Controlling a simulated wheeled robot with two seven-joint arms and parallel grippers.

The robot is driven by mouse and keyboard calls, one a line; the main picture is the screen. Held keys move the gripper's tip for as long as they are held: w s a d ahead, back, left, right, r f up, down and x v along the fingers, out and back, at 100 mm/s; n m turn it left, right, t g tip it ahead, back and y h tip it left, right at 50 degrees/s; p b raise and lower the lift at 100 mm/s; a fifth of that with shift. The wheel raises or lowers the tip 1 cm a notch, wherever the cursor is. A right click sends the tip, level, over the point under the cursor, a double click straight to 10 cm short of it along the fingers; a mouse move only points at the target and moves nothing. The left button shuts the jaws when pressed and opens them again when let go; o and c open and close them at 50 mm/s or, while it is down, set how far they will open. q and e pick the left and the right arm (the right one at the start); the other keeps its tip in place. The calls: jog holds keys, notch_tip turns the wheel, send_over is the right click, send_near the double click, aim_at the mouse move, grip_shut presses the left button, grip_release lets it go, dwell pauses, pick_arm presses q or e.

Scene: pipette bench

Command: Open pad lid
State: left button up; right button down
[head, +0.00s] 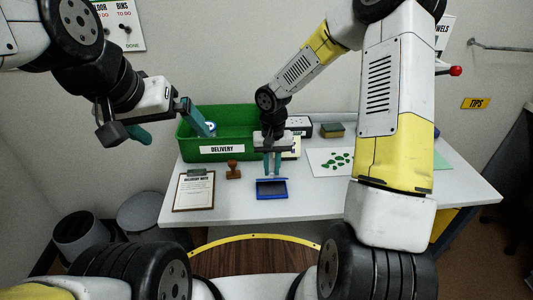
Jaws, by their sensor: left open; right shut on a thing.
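The ink pad (272,189) lies near the front of the white table, a blue case with a dark inner face showing. Its lid (272,179) seems to be the thin blue strip standing at the back edge; its exact angle is hard to tell. My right gripper (272,172) points down at that back edge, its teal fingers shut on the lid. My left gripper (166,128) is open and empty, raised in the air left of the green crate, with its teal fingers wide apart.
A green DELIVERY crate (222,150) stands behind the pad. A wooden stamp (233,170) and a clipboard (194,190) lie to the left. A white sheet with green pieces (330,162) and a sponge (332,130) are to the right. The table front is clear.

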jog(key=shift+w+a, duration=0.1)
jog(key=shift+a, duration=0.1)
jog(key=shift+w+r+g, duration=0.15)
jog(key=shift+w+g, duration=0.5)
jog(key=shift+g, duration=0.2)
jog(key=shift+w+r+g, duration=0.15)
jog(key=shift+w+g, duration=0.5)
jog(key=shift+g, duration=0.2)
jog(key=shift+w+f+g, duration=0.15)
jog(key=shift+w+g, duration=1.1)
jog(key=shift+g, duration=0.55)
